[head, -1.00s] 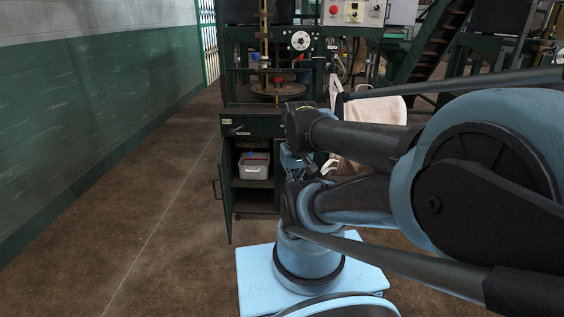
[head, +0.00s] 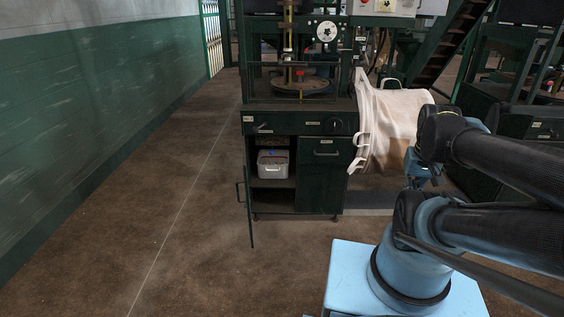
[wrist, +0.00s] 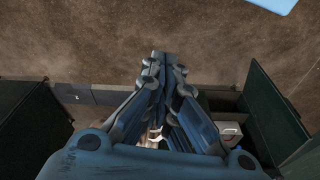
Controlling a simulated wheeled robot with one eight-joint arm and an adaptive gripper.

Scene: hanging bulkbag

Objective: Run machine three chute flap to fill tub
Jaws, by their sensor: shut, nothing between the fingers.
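A dark green machine (head: 298,123) with a cabinet base stands ahead in the head view. A hanging whitish bulk bag (head: 392,115) bulges from its right side, partly hidden by my arm. A chute flap cannot be made out. A light grey tub (head: 273,167) sits on a shelf inside the open cabinet; a similar pale container (wrist: 229,130) shows at the right of the wrist view. My gripper (wrist: 164,60) is shut and empty over brown floor in the wrist view. In the head view its fingers are largely hidden behind my arm, near the bag.
The cabinet's left door (head: 247,200) hangs open toward me. Its right door (head: 321,174) is shut. A green stair (head: 452,45) and other machinery stand back right. A green and grey wall (head: 85,110) runs along the left, with clear floor (head: 150,215) beside it.

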